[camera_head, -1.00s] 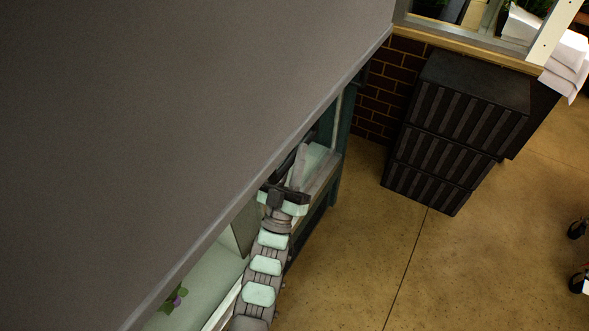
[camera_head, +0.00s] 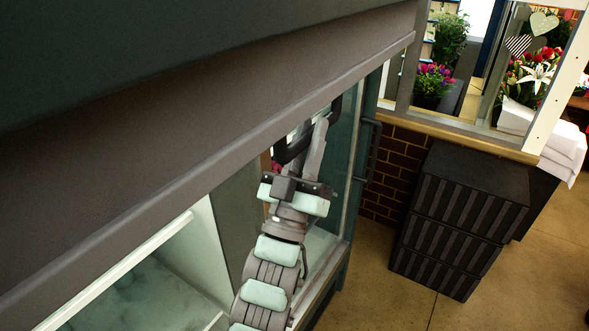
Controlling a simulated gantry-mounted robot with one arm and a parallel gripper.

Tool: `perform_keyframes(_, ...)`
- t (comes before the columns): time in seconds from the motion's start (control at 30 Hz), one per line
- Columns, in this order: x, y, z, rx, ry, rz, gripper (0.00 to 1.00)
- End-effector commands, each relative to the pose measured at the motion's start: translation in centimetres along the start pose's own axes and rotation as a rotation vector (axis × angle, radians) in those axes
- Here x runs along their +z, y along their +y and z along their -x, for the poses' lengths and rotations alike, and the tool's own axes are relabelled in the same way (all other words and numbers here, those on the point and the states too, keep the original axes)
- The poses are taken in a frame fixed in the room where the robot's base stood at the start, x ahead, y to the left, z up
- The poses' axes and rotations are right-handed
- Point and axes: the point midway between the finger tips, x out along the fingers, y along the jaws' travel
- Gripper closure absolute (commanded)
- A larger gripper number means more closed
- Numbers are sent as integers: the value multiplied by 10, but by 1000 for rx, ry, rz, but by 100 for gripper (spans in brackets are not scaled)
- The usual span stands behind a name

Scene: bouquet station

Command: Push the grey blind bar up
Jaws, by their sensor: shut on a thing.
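The grey blind bar (camera_head: 215,148) runs diagonally across the view, from the lower left to the upper right, along the front of a display case. My gripper (camera_head: 318,122) is under the bar's lower edge, toward its right end. The dark fingers reach up to the bar and are shut on it, as far as I can tell. The bar partly hides the fingertips, so the exact contact is not clear.
The case's pale interior (camera_head: 150,300) shows below the bar at the left. A dark ribbed cabinet (camera_head: 460,215) stands at the right by a brick wall (camera_head: 393,165). Flowers (camera_head: 435,82) show behind a window frame. The tan floor (camera_head: 390,290) is clear.

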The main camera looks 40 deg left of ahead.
Motion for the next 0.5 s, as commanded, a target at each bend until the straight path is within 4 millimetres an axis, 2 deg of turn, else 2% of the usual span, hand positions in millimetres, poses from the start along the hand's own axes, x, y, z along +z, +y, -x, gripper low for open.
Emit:
perform_keyframes(0.03, -18, 10, -15, 11, 13, 2, 100)
perform_keyframes(0.1, -30, 16, -29, 14, 14, 6, 100)
perform_keyframes(0.3, -57, 27, -57, 16, 10, 10, 100)
perform_keyframes(0.5, -70, 31, -72, 15, 6, 10, 100)
